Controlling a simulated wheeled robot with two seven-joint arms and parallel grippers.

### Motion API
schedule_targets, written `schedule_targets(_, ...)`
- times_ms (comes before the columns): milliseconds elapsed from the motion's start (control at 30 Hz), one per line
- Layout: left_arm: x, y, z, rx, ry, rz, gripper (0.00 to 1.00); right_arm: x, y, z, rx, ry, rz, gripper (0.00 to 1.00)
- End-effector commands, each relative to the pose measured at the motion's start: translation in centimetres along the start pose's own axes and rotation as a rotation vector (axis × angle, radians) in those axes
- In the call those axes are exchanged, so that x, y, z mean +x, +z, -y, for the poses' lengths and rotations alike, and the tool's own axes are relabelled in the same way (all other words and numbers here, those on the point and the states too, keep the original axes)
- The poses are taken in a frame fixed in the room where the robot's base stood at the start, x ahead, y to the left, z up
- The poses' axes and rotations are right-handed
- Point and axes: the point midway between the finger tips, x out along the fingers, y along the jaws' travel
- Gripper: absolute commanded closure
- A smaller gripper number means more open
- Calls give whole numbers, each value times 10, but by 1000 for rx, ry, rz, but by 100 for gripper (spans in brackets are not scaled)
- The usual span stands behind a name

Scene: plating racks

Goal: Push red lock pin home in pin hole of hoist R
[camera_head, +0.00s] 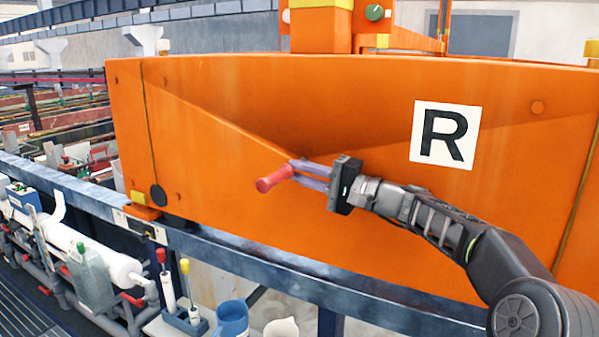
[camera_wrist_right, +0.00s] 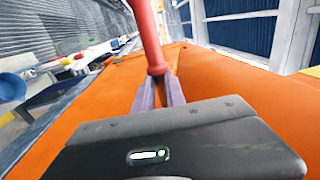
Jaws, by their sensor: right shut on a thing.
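Hoist R is a large orange beam (camera_head: 330,100) with a white plate (camera_head: 444,135) marked R. My right gripper (camera_head: 296,174) is in front of the beam's face, left of and below the plate. It is shut on the red lock pin (camera_head: 271,180), whose thick red end points left and down in the head view. In the right wrist view the red pin (camera_wrist_right: 146,30) stands up from between the purple fingers (camera_wrist_right: 157,88). I cannot make out the pin hole. My left gripper is not in view.
A blue-grey rail (camera_head: 290,259) runs below the beam. A small stand (camera_head: 180,319) with red and yellow handled tools, a blue jug (camera_head: 232,318) and a white jug (camera_head: 281,328) are at the bottom. White pipes (camera_head: 95,247) lie at lower left.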

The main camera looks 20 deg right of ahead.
Motion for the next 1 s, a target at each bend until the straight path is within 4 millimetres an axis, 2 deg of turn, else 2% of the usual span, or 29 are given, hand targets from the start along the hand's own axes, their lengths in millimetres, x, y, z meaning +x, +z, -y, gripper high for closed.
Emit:
schedule_targets(833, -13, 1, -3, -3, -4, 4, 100, 0, -20, 3, -1, -3, -1, 100)
schedule_targets(867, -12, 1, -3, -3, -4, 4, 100, 0, -20, 2, -2, -3, -1, 82)
schedule_targets(1000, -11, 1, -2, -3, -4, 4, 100, 0, -20, 2, -2, -3, -2, 71)
